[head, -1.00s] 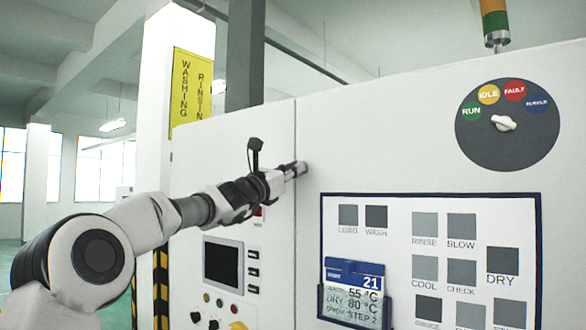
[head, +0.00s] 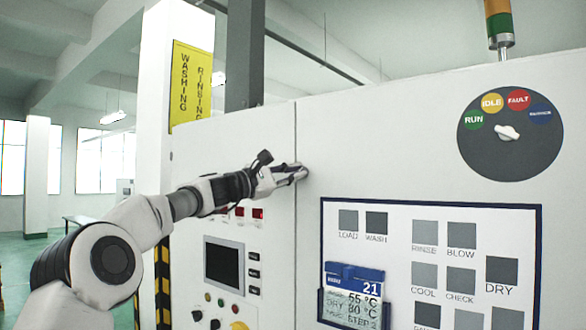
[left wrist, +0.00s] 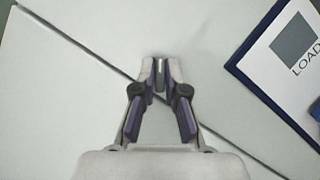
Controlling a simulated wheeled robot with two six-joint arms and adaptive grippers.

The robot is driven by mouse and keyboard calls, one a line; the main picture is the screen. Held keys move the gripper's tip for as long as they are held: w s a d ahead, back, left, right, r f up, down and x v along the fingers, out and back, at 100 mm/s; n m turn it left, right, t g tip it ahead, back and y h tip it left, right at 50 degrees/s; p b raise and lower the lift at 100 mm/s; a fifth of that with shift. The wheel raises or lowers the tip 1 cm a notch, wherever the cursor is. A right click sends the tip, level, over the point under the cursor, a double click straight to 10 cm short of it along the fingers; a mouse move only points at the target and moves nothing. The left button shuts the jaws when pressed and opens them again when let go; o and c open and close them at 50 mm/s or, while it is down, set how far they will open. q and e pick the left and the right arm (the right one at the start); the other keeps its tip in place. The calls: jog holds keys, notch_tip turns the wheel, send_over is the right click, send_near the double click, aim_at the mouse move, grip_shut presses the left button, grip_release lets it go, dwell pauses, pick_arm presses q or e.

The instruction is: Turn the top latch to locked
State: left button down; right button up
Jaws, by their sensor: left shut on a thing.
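The top latch (left wrist: 160,74) shows in the left wrist view as a small grey piece between my fingertips, on the seam of the white cabinet front. My left gripper (head: 298,172) reaches the seam between the two white panels in the head view. It also shows in the left wrist view (left wrist: 160,68), with its fingertips closed on the latch. The seam runs diagonally behind the fingers there. In the head view the fingers hide most of the latch, and I cannot read its exact angle. My right gripper is in neither view.
Right of the latch is a blue-framed board (head: 400,203) with grey squares and a blue card holder (head: 352,297). A round dial (head: 510,133) sits above it. A screen (head: 223,263) and buttons are on the left panel. A yellow sign (head: 191,85) hangs behind.

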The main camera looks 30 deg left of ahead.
pick_arm(q)
jog(key=shift+a+r+m, duration=0.1)
jog(key=shift+r+m, duration=0.15)
jog(key=shift+m, duration=0.25)
jog(key=c, duration=1.2)
grip_release()
jog(key=v, duration=0.7)
jog(key=shift+w+f, duration=0.15)
jog(key=shift+f, duration=0.1)
